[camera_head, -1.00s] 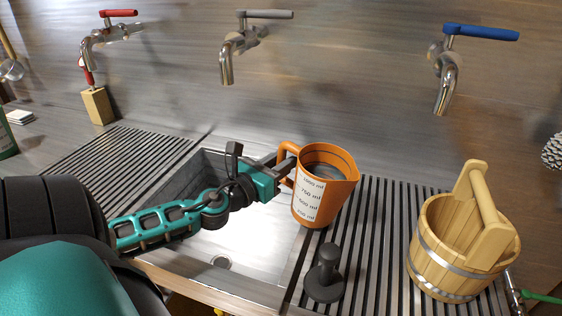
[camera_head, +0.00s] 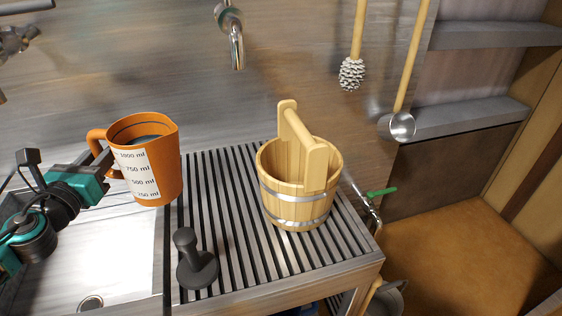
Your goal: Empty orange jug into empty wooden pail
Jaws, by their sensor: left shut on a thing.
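The orange jug (camera_head: 166,172) has a white scale on its side and some dark liquid showing inside its rim. My left gripper (camera_head: 108,163) is shut on the jug's handle, at its left side. The jug is upright, over the border between the sink and the slatted drainboard; I cannot tell if it touches anything below. The wooden pail (camera_head: 285,205), with metal bands and a wooden handle across its top, stands upright on the drainboard to the right of the jug, apart from it. The pail's bottom inside is hidden. My right gripper is not in view.
A dark grey plunger-like stopper (camera_head: 197,268) stands on the drainboard (camera_head: 235,255) in front of the jug. The sink (camera_head: 110,255) is at left. A tap (camera_head: 234,42) hangs above the drainboard. A green-handled valve (camera_head: 380,192) sits beyond its right edge. A brush (camera_head: 352,72) and ladle (camera_head: 402,123) hang on the wall.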

